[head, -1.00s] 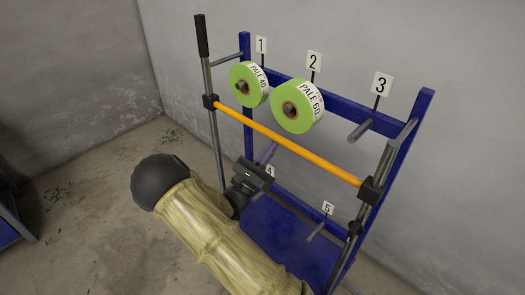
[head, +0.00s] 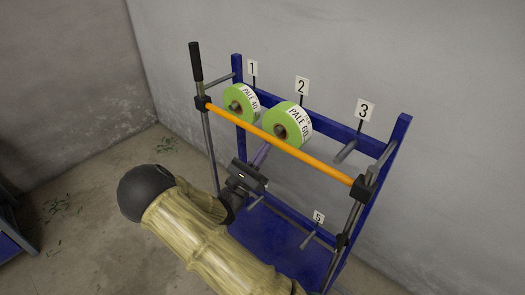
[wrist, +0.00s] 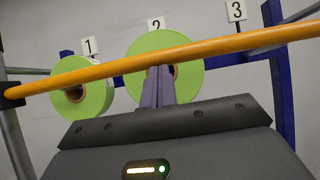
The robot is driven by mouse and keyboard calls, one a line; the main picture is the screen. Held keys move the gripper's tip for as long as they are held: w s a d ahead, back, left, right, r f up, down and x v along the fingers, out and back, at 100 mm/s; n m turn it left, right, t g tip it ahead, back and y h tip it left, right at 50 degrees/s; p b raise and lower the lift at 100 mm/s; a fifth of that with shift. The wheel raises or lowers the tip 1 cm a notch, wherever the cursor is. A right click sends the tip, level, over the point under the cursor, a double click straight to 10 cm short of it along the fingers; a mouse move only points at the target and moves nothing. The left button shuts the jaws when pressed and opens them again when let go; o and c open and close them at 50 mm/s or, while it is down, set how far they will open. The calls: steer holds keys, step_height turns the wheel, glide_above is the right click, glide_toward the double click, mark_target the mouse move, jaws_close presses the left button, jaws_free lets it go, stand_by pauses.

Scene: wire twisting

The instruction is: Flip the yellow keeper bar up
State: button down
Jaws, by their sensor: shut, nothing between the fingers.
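The yellow keeper bar (head: 280,145) runs across the front of the blue rack, held at each end by a black clamp on a grey side rod. It passes in front of the two green spools. In the wrist view the bar (wrist: 205,49) crosses the picture, rising to the right, just beyond and above my fingertips. My gripper (head: 264,149) is shut and empty, its fingers pointing up towards the bar from below. In the wrist view its fingertips (wrist: 160,72) are together, overlapping the bar's lower edge in the picture; I cannot tell whether they touch it.
Spools marked PALE 40 (head: 239,102) and PALE 60 (head: 289,124) hang on pegs 1 and 2. Peg 3 (head: 345,152) is bare. A black-handled lever (head: 195,62) stands at the rack's left. The blue rack's lower panel (head: 285,245) lies below my gripper.

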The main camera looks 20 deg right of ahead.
steer(key=shift+r, duration=0.2)
steer(key=f+v, duration=0.1)
steer(key=v, duration=0.5)
steer(key=d+f+v, duration=0.1)
steer(key=v, duration=0.6)
steer(key=shift+w+d+f+b, duration=0.2)
steer(key=shift+w+f+b, duration=0.15)
steer(key=shift+w, duration=0.05)
